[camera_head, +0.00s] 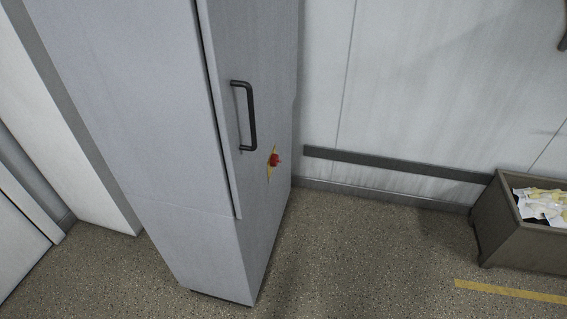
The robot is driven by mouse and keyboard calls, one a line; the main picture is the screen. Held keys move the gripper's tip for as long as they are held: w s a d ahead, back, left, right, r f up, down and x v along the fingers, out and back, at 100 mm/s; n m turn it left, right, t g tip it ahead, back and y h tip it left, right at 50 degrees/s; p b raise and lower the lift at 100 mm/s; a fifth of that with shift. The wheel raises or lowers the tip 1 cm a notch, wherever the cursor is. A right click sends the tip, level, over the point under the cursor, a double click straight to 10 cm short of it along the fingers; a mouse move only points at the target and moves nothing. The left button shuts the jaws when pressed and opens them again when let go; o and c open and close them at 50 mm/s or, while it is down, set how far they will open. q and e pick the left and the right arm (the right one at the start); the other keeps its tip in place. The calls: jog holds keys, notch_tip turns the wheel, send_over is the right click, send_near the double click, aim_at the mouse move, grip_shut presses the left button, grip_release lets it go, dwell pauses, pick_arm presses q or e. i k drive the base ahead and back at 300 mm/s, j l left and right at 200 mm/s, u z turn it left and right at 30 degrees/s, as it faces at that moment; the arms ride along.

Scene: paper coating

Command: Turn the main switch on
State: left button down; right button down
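The main switch (275,160) is a small red knob on a yellow plate. It sits on the right-hand face of a tall grey cabinet (150,130), below and to the right of a dark bar handle (246,116). The knob is too small to tell which position it is turned to. The cabinet door looks closed. Neither of my grippers shows in the head view.
A brown bin (528,244) with paper scraps stands at the right against the wall (430,80). A dark rail (395,165) runs along the wall. Speckled floor (370,255) in front of the cabinet's right side is clear, with a yellow line (510,291) at the lower right.

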aim_at(274, 161)
jog(key=i+l+u, duration=0.15)
jog(key=u, duration=0.25)
jog(key=i+l+u, duration=0.1)
jog(key=l+u, duration=0.6)
jog(key=u, duration=0.15)
jog(key=l+u, duration=0.4)
jog(key=i, duration=0.05)
